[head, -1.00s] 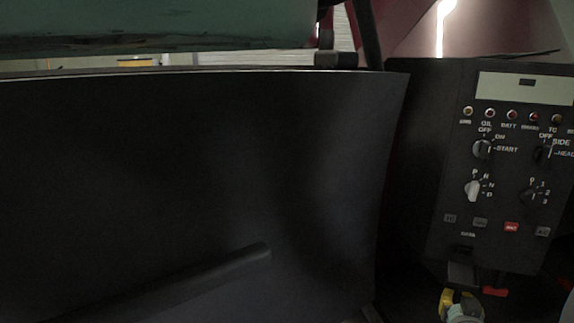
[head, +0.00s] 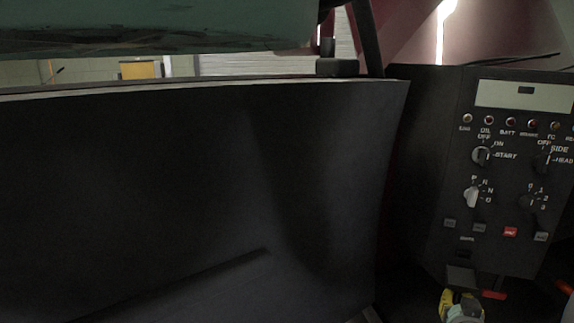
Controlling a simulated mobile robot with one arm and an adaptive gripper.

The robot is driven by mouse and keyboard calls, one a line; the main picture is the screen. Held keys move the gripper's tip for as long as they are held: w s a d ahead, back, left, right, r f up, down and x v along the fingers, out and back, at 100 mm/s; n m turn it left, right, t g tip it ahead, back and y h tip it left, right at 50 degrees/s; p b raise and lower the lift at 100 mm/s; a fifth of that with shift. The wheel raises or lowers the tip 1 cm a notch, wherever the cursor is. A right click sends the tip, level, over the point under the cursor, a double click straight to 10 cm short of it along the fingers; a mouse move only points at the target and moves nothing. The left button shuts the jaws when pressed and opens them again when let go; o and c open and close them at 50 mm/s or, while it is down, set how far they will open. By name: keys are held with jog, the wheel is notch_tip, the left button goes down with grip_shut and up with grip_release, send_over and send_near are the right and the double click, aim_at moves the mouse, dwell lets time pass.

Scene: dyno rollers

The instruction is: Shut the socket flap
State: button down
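A dark control panel (head: 485,225) with knobs, lamps and small buttons stands at the right of the head view. Near its lower edge is a small dark socket-like opening (head: 463,254). Just below it a small dark grey flap (head: 461,276) juts out and looks open, though the dim light makes its exact angle hard to tell. My gripper is not seen in this view.
A large black curved panel (head: 190,180) fills the left and middle. A yellow and grey object (head: 460,306) and a red piece (head: 494,295) lie below the control panel. A greenish body (head: 160,28) hangs across the upper left.

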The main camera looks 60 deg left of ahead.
aim_at(461, 284)
jog(key=r+p, duration=0.2)
jog(key=r, duration=0.1)
jog(key=shift+w+a+r, duration=0.15)
jog(key=shift+w+a, duration=0.05)
jog(key=shift+w, duration=0.2)
jog(key=shift+r+p, duration=0.2)
jog(key=shift+p, duration=0.2)
jog(key=shift+s+d+r+p, duration=0.15)
jog(key=shift+r+p, duration=0.1)
jog(key=shift+p, duration=0.2)
jog(key=shift+s+d+r+p, duration=0.1)
jog(key=shift+r+p, duration=0.85)
jog(key=shift+p, duration=0.15)
jog(key=shift+s+d+r+p, duration=0.1)
jog(key=shift+r+p, duration=0.8)
jog(key=shift+p, duration=0.15)
jog(key=shift+a, duration=0.1)
